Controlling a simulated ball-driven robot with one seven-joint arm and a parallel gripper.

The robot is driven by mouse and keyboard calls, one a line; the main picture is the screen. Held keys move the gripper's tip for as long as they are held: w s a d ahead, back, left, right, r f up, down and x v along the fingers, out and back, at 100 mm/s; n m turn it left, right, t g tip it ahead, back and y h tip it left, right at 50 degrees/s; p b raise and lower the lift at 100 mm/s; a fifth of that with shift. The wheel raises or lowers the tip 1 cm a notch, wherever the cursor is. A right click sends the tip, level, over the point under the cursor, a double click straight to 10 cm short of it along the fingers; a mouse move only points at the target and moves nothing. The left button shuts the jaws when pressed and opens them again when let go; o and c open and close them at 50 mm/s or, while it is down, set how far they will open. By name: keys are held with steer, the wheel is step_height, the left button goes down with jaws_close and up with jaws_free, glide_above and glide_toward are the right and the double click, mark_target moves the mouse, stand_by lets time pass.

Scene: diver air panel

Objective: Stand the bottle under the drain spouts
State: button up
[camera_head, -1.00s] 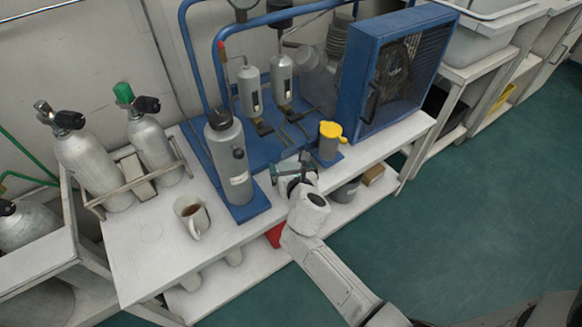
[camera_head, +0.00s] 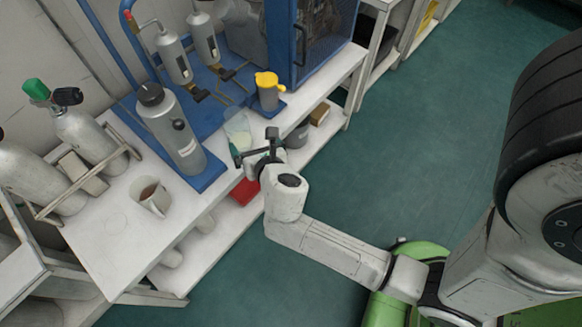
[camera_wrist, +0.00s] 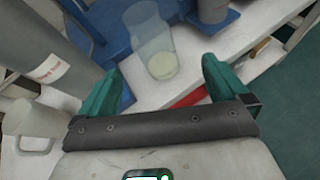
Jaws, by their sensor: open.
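A translucent bottle (camera_head: 238,128) with pale liquid in its base stands on the white bench near the front edge. In the wrist view the bottle (camera_wrist: 152,38) is ahead of the gap between my fingers. My gripper (camera_head: 254,146) is open and empty, just in front of the bottle and apart from it. Its teal fingers (camera_wrist: 160,80) are spread wide in the wrist view. The drain spouts (camera_head: 222,98) are thin pipes below two grey canisters (camera_head: 173,59) on the blue panel, behind the bottle and to its left in the head view.
A tall grey cylinder (camera_head: 172,132) on a blue base stands left of the bottle. A mug (camera_head: 150,196) is at the left, and a blue fan housing (camera_head: 325,35) at the right.

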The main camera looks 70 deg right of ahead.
steer(key=s+f+m+g+y, duration=0.3)
steer(key=s+m+g, duration=0.45)
steer(key=m, duration=0.95)
steer(key=s+a+m+g+y, duration=0.1)
steer(key=s+a+m+y, duration=0.4)
steer(key=s+a+m, duration=0.3)
steer(key=shift+s+a+f+m+g, duration=0.35)
steer(key=shift+s+m, duration=0.35)
steer(key=shift+m, duration=0.3)
steer(key=shift+c, duration=0.5)
